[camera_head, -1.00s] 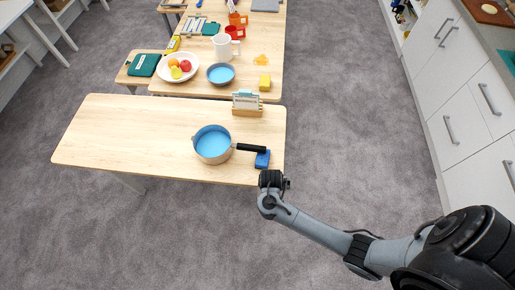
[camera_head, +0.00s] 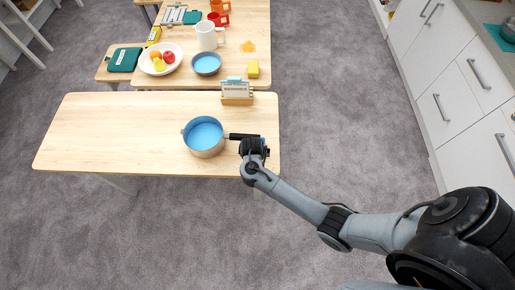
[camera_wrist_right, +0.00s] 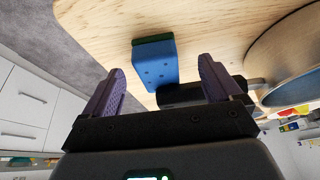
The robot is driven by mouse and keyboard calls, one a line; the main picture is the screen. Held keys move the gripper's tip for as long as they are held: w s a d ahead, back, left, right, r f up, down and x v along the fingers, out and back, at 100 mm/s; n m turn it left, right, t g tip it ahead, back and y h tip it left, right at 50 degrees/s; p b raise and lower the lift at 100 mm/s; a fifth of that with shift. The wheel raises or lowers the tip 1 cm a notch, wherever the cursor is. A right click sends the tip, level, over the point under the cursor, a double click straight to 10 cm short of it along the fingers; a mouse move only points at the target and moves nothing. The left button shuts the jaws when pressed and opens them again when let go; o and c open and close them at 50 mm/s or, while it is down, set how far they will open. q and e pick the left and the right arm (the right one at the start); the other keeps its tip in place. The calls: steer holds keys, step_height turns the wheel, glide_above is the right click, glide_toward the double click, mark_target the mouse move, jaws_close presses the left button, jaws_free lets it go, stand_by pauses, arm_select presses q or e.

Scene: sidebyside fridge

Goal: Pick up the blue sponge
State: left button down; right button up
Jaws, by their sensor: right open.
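The blue sponge (camera_wrist_right: 154,64) lies on the wooden table near its right edge, with a dark green layer on one side. In the head view it is mostly hidden behind my right gripper (camera_head: 256,148). In the right wrist view my right gripper (camera_wrist_right: 160,95) is open, its two purple fingers apart. The sponge shows beyond and between the fingers, and I see nothing held. The black pan handle (camera_wrist_right: 190,94) lies close beside the sponge, near the right-hand finger. My left gripper is not in view.
The blue-lined pan (camera_head: 204,137) stands left of the gripper, its handle pointing right. A wooden holder with a card (camera_head: 237,93) stands behind. A second table (camera_head: 215,80) holds a fruit plate, a blue bowl and a yellow sponge. The table's left part is clear.

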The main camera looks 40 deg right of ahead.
steer(key=d+f, duration=0.1)
steer(key=w+d+f, duration=0.1)
steer(key=f, duration=0.1)
steer(key=shift+w+d+f+b, duration=0.1)
steer(key=shift+w+d+b, duration=0.05)
steer(key=shift+b, duration=0.25)
steer(key=shift+w+d+f, duration=0.1)
steer(key=shift+w+f, duration=0.05)
steer(key=shift+f, duration=0.4)
steer(key=shift+c, duration=1.3)
steer(key=c, duration=0.8)
steer(key=shift+o, duration=0.2)
steer(key=shift+r, duration=0.1)
